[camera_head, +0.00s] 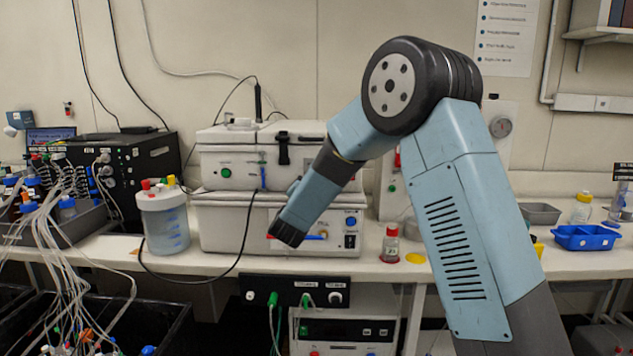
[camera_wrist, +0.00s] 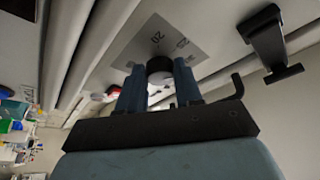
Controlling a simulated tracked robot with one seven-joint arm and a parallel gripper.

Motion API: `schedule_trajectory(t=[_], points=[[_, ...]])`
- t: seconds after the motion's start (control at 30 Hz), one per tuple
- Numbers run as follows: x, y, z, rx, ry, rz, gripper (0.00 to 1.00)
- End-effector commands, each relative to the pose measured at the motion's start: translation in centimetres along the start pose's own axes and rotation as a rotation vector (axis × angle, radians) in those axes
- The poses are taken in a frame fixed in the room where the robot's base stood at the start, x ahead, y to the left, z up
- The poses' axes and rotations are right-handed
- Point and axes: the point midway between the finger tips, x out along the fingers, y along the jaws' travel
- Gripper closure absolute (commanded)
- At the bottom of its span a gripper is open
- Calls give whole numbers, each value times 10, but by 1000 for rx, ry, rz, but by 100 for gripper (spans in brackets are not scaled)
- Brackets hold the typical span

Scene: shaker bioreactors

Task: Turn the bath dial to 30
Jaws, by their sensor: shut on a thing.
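The bath dial (camera_wrist: 160,66) is a dark round knob on a pale scale plate (camera_wrist: 136,44) in the wrist view. The printed number 20 is readable beside the knob; another number to its right is too small to read surely. My gripper (camera_wrist: 160,78) is shut on the knob, one blue finger on each side. In the head view my arm hides the dial and my fingers in front of the stacked white equipment (camera_head: 222,222). I cannot tell the dial's exact setting.
A black latch (camera_wrist: 268,45) stands out close to the right of the dial. In the head view, a lidded bottle with tubing (camera_head: 166,222) stands left of the equipment, a small red-capped bottle (camera_head: 390,245) right of it, and a blue tray (camera_head: 585,238) farther right.

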Motion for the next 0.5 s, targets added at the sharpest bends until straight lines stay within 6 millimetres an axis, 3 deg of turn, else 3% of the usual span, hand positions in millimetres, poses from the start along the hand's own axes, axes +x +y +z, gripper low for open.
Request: schedule_trajectory(t=[0.5], points=[[0,1,0,105,0,48,96]])
